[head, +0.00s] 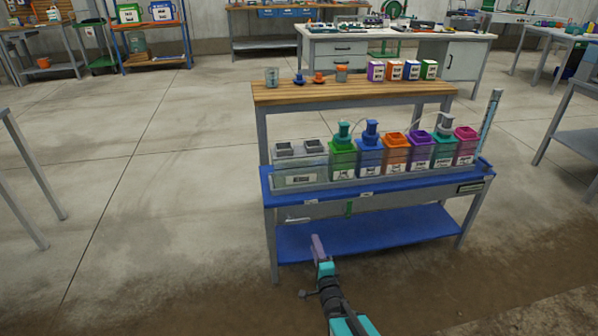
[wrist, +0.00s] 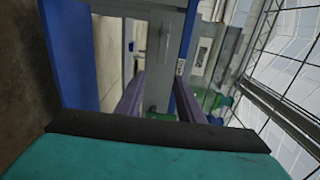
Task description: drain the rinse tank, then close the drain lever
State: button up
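A clear tank (head: 301,168) with two grey blocks at its top stands at the left end of the blue bench top; its label is too small to read, so I cannot confirm it is the rinse tank. A pale, lever-like bar (head: 297,219) lies roughly level on the grey front panel below it. What looks like the same bar shows in the wrist view (wrist: 163,42), beyond my fingers. My gripper (head: 317,243) is in front of the bench, apart from the bar. In the wrist view its two purple fingers (wrist: 160,85) are spread with nothing clearly between them. The tank's liquid level cannot be told.
Several coloured tanks (head: 396,154) stand right of the clear tank. A small green part (head: 349,208) hangs below the front panel. The blue lower shelf (head: 400,228) is bare. A wooden shelf (head: 340,92) behind holds bottles and small parts. The floor left is clear.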

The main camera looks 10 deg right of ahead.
dwell(0.6)
jog(key=s+a+f+n+g, duration=0.1)
jog(key=s+f+n+g, duration=0.6)
jog(key=f, duration=0.5)
jog(key=s+f+n+g, duration=0.2)
jog(key=s+f+g, duration=0.3)
jog(key=s+f, duration=0.45)
jog(key=s+a+f+n+g, duration=0.1)
jog(key=s+n+g, duration=0.3)
jog(key=s, duration=0.7)
jog(key=s+a+f+n+g, duration=0.1)
jog(key=s+f+n+g, duration=0.2)
jog(key=s, duration=0.9)
jog(key=n+g, duration=0.2)
jog(key=g, duration=0.1)
jog(key=shift+s+a+g, duration=0.3)
jog(key=shift+a+g, duration=0.1)
jog(key=shift+a+f, duration=0.1)
jog(key=shift+c, duration=0.4)
